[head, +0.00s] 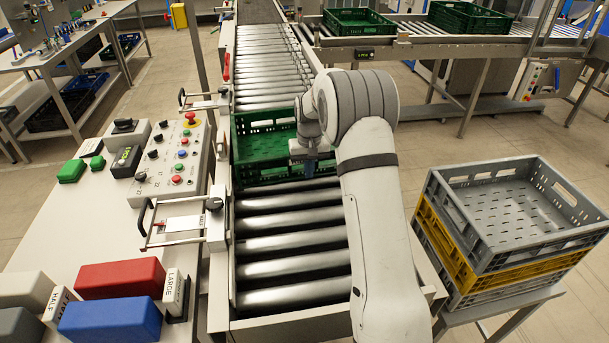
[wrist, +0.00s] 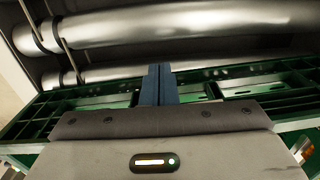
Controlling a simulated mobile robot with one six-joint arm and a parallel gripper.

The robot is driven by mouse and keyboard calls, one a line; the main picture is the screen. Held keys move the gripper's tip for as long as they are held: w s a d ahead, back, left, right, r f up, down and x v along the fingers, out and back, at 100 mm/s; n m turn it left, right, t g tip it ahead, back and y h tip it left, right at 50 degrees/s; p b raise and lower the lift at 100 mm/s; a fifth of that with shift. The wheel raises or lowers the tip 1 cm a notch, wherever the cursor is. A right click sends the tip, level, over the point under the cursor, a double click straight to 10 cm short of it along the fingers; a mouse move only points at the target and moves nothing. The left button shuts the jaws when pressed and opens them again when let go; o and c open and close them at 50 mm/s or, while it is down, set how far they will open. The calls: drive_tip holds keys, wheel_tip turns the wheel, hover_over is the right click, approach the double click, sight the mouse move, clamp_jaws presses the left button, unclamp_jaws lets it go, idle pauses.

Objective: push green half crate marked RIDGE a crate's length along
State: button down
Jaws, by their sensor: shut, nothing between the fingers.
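A green crate (head: 262,130) stands on the roller conveyor, partly hidden behind my arm. No RIDGE marking is readable on it. My gripper (head: 309,168) is at the near side of the crate, low and close to its near wall. In the wrist view the blue fingers (wrist: 159,85) are together and empty. They lie across the green crate's rim (wrist: 225,88) in that picture, with rollers beyond. I cannot tell whether they touch the crate.
Bare rollers (head: 290,245) lie on the near side of the crate, and more rollers (head: 268,65) run beyond it. A control panel (head: 172,160) stands left of the conveyor. Stacked grey and yellow crates (head: 455,262) stand at right. Other green crates (head: 358,22) sit on a far conveyor.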

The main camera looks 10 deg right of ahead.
drive_tip(key=shift+w+a+f, duration=0.15)
drive_tip(key=shift+w+a, duration=0.25)
drive_tip(key=shift+s, duration=0.1)
wheel_tip(320, 180, up, 10)
drive_tip(key=p, duration=0.6)
drive_tip(key=s+r+t, duration=0.1)
drive_tip(key=s+r, duration=0.8)
drive_tip(key=s, duration=0.1)
drive_tip(key=s+r+t+b, duration=0.2)
drive_tip(key=s, duration=2.7)
drive_tip(key=shift+a+n, duration=0.3)
drive_tip(key=shift+a, duration=0.1)
